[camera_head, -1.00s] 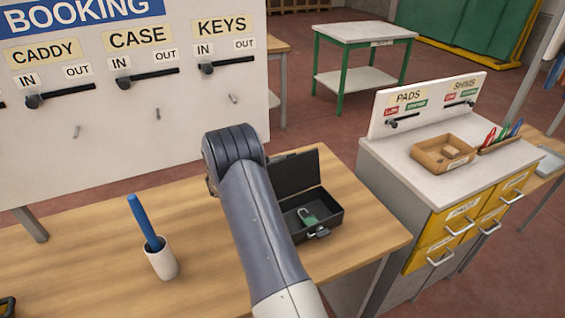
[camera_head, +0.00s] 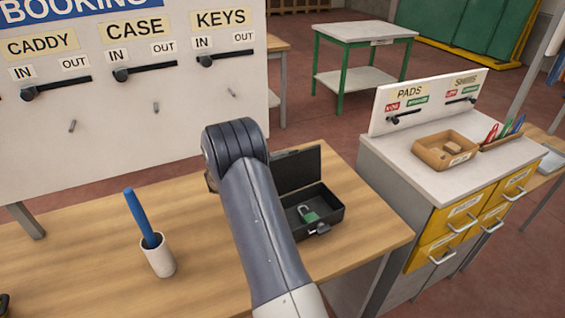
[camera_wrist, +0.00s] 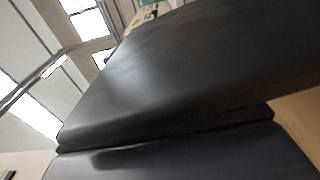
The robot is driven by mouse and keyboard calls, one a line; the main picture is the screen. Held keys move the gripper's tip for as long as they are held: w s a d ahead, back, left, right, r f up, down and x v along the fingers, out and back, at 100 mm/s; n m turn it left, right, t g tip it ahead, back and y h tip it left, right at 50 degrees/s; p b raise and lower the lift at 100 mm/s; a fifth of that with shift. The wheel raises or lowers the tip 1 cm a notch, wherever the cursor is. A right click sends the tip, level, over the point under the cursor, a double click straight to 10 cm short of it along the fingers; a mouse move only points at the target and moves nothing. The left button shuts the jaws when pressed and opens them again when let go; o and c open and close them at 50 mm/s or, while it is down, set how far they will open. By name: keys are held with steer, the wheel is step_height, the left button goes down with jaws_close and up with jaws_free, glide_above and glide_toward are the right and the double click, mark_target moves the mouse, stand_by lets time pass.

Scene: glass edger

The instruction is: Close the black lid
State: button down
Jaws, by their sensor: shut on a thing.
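The black box (camera_head: 327,222) stands on the wooden table with its black lid (camera_head: 303,168) raised upright at the back. The arm covers the lid's left part. A green padlock (camera_head: 308,213) lies inside the box, and a latch shows on its front. My gripper is mostly hidden behind my forearm in the head view, at the lid's left side. In the wrist view a large dark panel, which looks like the lid (camera_wrist: 190,70), fills the middle at very close range. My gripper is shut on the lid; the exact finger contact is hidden.
A white cup (camera_head: 158,257) with a blue stick-like tool stands left of the arm on the table (camera_head: 90,270). The booking board (camera_head: 150,120) rises behind. A cabinet with yellow drawers (camera_head: 450,232) stands to the right. The table left of the cup is mostly clear.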

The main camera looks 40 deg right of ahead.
mark_target(292, 174)
steer(key=shift+s+f+b, duration=0.25)
steer(key=shift+s+b, duration=0.05)
steer(key=shift+b, duration=0.3)
steer(key=s+m+b, duration=0.1)
steer(key=b, duration=0.3)
steer(key=s+m+b, duration=0.2)
steer(key=b, duration=0.2)
steer(key=s+r+m+b, duration=0.1)
steer(key=m+b, duration=0.1)
steer(key=b, duration=0.2)
steer(key=shift+s+a+r+b, duration=0.1)
steer(key=shift+s+a+b, duration=0.1)
steer(key=shift+a+b, duration=0.2)
steer(key=s+f+m+b, duration=0.1)
steer(key=s+m+b, duration=0.2)
steer(key=b, duration=0.7)
steer(key=s+a+f+m+b, duration=0.1)
steer(key=s+m+b, duration=0.3)
steer(key=b, duration=0.6)
steer(key=s+f+m+b, duration=0.2)
steer(key=m+b, duration=0.4)
steer(key=b, duration=0.5)
steer(key=shift+s+a+f, duration=0.3)
steer(key=shift+s+a, duration=0.05)
steer(key=shift+s, duration=0.3)
steer(key=shift+s+f+b, duration=0.3)
steer(key=shift+f+b, duration=0.1)
steer(key=shift+b, duration=0.65)
steer(key=shift+f, duration=0.1)
